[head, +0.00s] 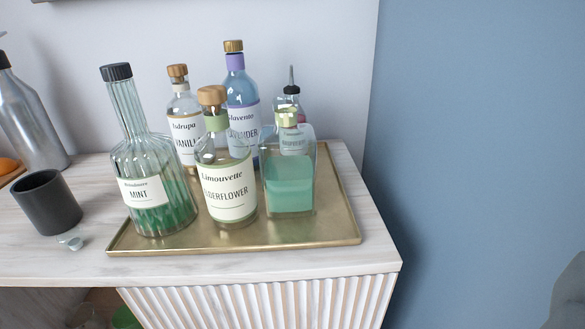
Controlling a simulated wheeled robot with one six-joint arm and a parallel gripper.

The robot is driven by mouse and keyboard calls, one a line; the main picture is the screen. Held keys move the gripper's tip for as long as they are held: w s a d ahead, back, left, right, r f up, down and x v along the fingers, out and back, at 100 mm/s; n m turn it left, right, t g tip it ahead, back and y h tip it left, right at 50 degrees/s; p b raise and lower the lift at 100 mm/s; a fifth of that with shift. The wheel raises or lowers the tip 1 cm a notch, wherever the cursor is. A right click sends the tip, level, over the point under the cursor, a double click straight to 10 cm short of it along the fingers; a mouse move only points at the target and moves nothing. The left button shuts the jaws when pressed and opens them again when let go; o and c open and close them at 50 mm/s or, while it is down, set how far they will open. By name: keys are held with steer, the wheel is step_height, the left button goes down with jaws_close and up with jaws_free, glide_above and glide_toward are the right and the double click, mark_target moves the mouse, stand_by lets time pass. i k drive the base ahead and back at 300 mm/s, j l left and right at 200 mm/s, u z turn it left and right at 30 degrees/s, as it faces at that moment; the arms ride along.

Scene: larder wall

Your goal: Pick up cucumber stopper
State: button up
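A small pale, glassy stopper-like piece (70,242) lies on the counter at the left, just in front of the dark cup and apart from the tray. No label reading cucumber is legible. A square clear bottle (289,187) with teal-green liquid stands at the front right of the brass tray (330,240). It has a pale yellow-green neck band, and no stopper is clearly visible in its neck. A dark-capped bottle with a pourer (291,92) stands behind it and overlaps its neck. My gripper is not in view.
The mint bottle (145,190) and elderflower bottle (228,188) stand on the tray, with vanilla (186,128) and lavender (243,110) bottles behind. A dark cup (48,203) and a metal bottle (30,115) stand left. The counter's front strip (60,268) is clear.

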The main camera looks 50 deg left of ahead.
mark_target(72, 238)
steer(key=u, duration=2.2)
